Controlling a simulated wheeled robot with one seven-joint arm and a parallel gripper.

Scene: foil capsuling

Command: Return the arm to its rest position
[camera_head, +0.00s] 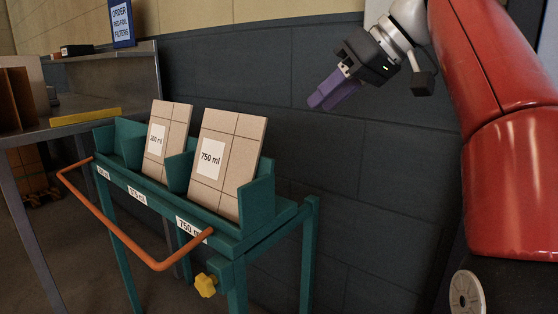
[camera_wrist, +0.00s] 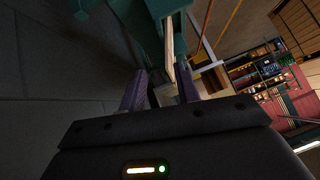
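My gripper (camera_head: 322,98) is raised in front of the dark block wall, above and to the right of the teal rack. Its purple fingers point down and to the left. In the wrist view the two fingers of my gripper (camera_wrist: 161,88) stand apart, with nothing seen held between them. My red arm fills the right side of the head view. The tan board labelled 750 ml (camera_head: 228,165) leans in the right slot of the rack, clear of my gripper. A second tan board (camera_head: 166,140) leans in the slot to its left.
The teal rack (camera_head: 262,236) has an orange rail (camera_head: 110,222) along its front and a yellow knob (camera_head: 205,285). A grey bench (camera_head: 40,134) with a blue sign (camera_head: 122,23) stands at the left. The space around my gripper looks clear before the wall (camera_head: 330,150).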

